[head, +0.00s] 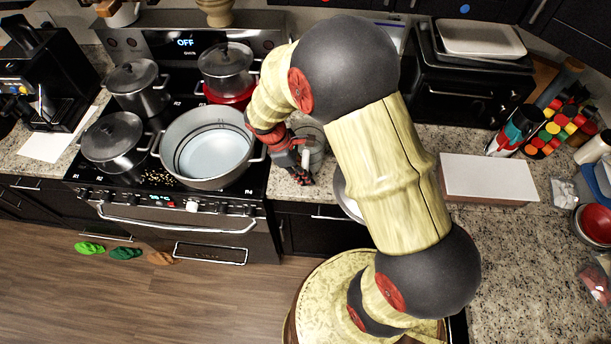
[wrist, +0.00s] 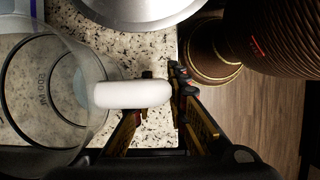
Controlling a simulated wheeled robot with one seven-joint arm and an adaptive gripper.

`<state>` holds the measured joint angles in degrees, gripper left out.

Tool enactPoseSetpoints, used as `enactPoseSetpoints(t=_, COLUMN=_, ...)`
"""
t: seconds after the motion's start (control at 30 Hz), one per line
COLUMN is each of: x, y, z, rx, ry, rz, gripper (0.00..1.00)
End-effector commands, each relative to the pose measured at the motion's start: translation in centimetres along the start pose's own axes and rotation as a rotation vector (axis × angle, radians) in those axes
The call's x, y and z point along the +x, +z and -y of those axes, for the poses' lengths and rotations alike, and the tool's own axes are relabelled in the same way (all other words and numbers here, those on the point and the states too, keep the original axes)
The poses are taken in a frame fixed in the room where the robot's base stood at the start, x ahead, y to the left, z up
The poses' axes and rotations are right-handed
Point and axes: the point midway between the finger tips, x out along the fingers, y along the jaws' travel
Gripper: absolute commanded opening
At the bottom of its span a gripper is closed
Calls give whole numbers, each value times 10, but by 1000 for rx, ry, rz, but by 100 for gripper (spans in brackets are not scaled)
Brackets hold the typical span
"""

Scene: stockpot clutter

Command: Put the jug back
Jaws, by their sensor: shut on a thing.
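The jug is a clear container with printed markings and a white handle. In the wrist view the jug (wrist: 45,95) fills the left side, and its handle (wrist: 125,95) reaches right to my fingers. My gripper (wrist: 160,88) is shut on the handle. In the head view my gripper (head: 304,168) is over the counter strip just right of the stove, with the jug (head: 314,145) beside it, partly hidden by my arm. I cannot tell whether the jug's base touches the counter.
The stove (head: 180,210) at left holds a large open pot (head: 212,150), lidded pots (head: 112,138) and a red pot (head: 231,94). A metal round item (head: 346,196) lies right of the jug, near the counter edge. A white-topped box (head: 488,178) stands farther right.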

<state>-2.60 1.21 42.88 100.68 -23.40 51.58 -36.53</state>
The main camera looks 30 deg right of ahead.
Motion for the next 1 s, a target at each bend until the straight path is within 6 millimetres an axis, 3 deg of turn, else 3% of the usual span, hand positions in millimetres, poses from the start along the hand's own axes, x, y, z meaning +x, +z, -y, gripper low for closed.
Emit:
enactPoseSetpoints(t=0.43, x=9, y=-4, z=0, rx=1, ry=0, rz=0, gripper=0)
enactPoseSetpoints(t=0.47, x=9, y=-4, z=0, rx=1, ry=-1, rz=0, gripper=16)
enactPoseSetpoints(t=0.5, x=9, y=-4, z=0, rx=1, ry=0, rz=0, gripper=19)
enactPoseSetpoints(t=0.77, x=9, y=-4, z=0, rx=1, ry=0, rz=0, gripper=33)
enactPoseSetpoints(t=1.0, x=9, y=-4, z=0, rx=1, ry=-1, rz=0, gripper=34)
